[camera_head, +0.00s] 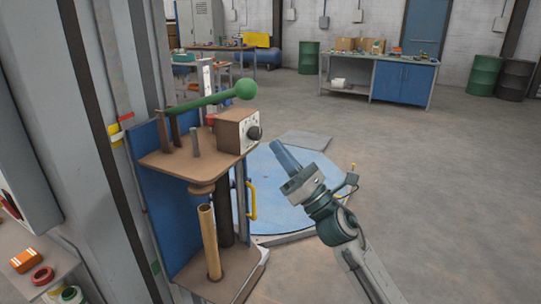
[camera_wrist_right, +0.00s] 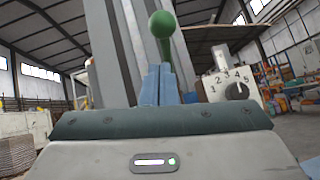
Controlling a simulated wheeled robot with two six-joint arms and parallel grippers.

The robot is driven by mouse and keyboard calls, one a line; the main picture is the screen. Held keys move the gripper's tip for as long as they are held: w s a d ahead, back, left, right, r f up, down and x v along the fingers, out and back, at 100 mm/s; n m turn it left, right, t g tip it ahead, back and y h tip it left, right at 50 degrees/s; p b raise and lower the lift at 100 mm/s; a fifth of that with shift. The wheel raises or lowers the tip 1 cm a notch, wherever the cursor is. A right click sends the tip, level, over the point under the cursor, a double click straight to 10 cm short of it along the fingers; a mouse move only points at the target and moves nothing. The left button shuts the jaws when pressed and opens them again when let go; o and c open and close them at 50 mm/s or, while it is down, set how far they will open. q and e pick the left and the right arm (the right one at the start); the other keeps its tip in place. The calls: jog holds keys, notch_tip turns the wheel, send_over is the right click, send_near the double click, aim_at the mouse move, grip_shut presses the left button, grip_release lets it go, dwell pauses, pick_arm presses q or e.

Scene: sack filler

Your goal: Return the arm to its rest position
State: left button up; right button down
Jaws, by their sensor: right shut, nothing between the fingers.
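My right gripper (camera_head: 287,158) is shut and empty, in the air to the right of the sack filler stand. Its blue fingers point up and to the left, toward the dial box. The fingers (camera_wrist_right: 160,88) also show in the right wrist view, pressed together. The lever with a green ball knob (camera_head: 245,88) runs across the top of the stand. The green knob (camera_wrist_right: 162,24) shows above the fingers in the wrist view. The dial box (camera_head: 238,131) has a black knob; its numbered face (camera_wrist_right: 232,86) is right of the fingers. My left gripper is not in view.
The brown shelf (camera_head: 190,166) and a tan tube (camera_head: 209,240) belong to the stand. A blue round platform (camera_head: 272,215) lies behind my right arm. A workbench (camera_head: 402,82) and green drums (camera_head: 484,76) stand far back. The floor at right is clear.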

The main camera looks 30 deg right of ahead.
jog(key=shift+s+d+f, duration=0.1)
jog(key=shift+d, duration=0.1)
dwell(0.5)
